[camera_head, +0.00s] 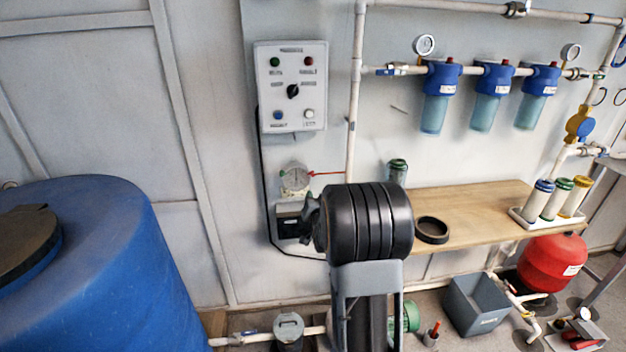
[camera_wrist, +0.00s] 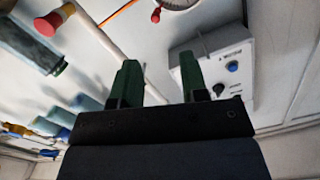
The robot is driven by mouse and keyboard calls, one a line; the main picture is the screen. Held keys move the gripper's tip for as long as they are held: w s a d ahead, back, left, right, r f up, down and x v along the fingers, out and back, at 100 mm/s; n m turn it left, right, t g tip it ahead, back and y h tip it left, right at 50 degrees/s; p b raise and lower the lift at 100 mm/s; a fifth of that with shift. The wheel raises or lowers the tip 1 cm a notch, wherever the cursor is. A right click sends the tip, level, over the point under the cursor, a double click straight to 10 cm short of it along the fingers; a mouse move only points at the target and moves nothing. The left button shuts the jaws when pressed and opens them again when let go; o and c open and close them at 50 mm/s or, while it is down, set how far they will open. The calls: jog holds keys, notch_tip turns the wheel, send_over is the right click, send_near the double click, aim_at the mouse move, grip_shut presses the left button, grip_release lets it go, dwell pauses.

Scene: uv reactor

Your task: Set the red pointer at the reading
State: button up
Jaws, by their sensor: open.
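A round white dial gauge (camera_head: 295,178) is on the wall below the control box in the head view. A thin red pointer (camera_head: 326,173) reaches from its right side toward the white vertical pipe. The dial's marks are too small to read. In the wrist view part of the dial (camera_wrist: 180,3) is cut off at the top edge, with a small red knob (camera_wrist: 155,15) beside it. My gripper (camera_wrist: 160,82) is open, its two green fingers apart with nothing between them. It is apart from the dial.
The control box (camera_head: 291,86) with knob and buttons hangs above the dial. Blue filter housings (camera_head: 438,96) hang at right. A wooden bench (camera_head: 470,210) holds a black ring (camera_head: 432,229) and cartridges. A blue tank (camera_head: 110,260) stands left. A red-and-yellow knob (camera_wrist: 52,20) shows in the wrist view.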

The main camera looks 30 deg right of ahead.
aim_at(313, 176)
jog(key=p+x, duration=0.1)
jog(key=x, duration=0.6)
jog(key=d+p+x, duration=0.1)
jog(key=x, duration=0.6)
jog(key=shift+s+d+r+p, duration=0.15)
jog(key=shift+r+p, duration=0.1)
jog(key=shift+p, duration=0.15)
jog(key=shift+c, duration=0.4)
grip_shut()
